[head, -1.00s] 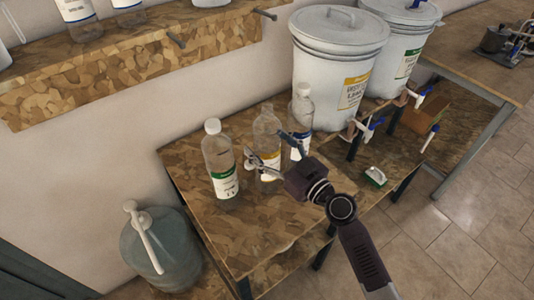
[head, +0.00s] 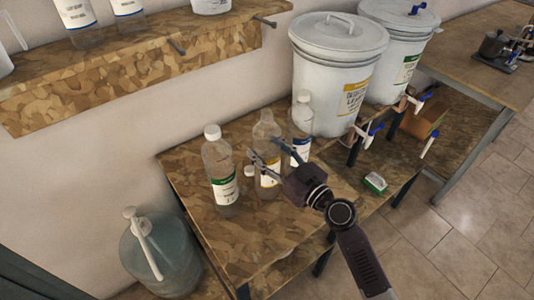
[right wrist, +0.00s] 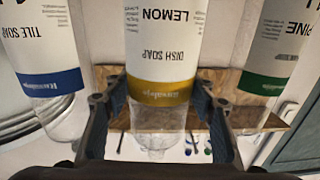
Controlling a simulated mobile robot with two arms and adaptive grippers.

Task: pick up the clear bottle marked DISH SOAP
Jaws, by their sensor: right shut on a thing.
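The clear bottle marked DISH SOAP (head: 266,132), with a yellow-banded label, stands upright between two other bottles on the chipboard table. In the right wrist view the same bottle (right wrist: 165,60) appears upside down, with DISH SOAP and LEMON readable. My right gripper (head: 270,157) reaches in from the lower right with a finger on each side of the bottle, shut on it. In the right wrist view the gripper's fingers (right wrist: 160,112) flank the yellow band. Whether the bottle's base touches the table is hard to see. My left gripper is not in view.
A green-banded PINE bottle (head: 220,165) stands close on the left. A blue-banded TILE SOAP bottle (head: 302,120) stands close on the right. A small white thing (head: 249,172) is beside the yellow label. White drums (head: 335,70) stand behind right.

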